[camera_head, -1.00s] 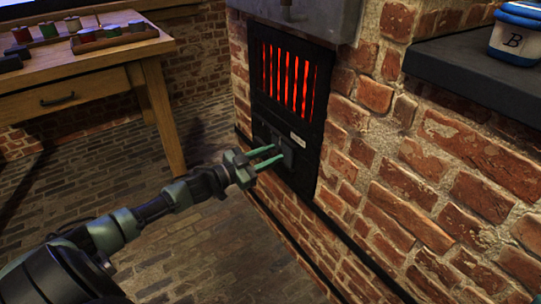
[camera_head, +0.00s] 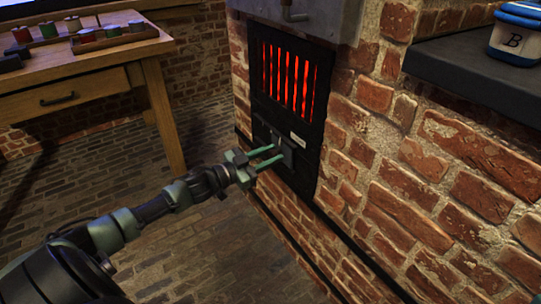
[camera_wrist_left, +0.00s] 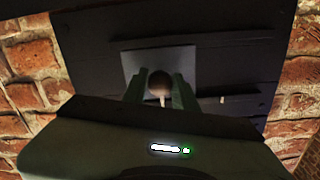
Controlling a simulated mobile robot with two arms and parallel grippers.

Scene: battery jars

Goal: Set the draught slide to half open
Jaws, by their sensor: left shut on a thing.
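The draught slide (camera_head: 288,150) is a small dark plate low on the black stove front (camera_head: 312,115), under the glowing red grate. My left gripper (camera_head: 278,153) reaches it from the left with its two green fingers. In the left wrist view the slide (camera_wrist_left: 178,60) is a grey plate with a round knob (camera_wrist_left: 159,83). The fingers of my left gripper (camera_wrist_left: 160,95) are shut on the knob, one on each side. A small pale label (camera_head: 298,138) sits just above the slide.
A brick wall (camera_head: 380,190) surrounds the stove front. A dark shelf (camera_head: 480,80) with a jar marked B (camera_head: 515,32) is at the upper right.

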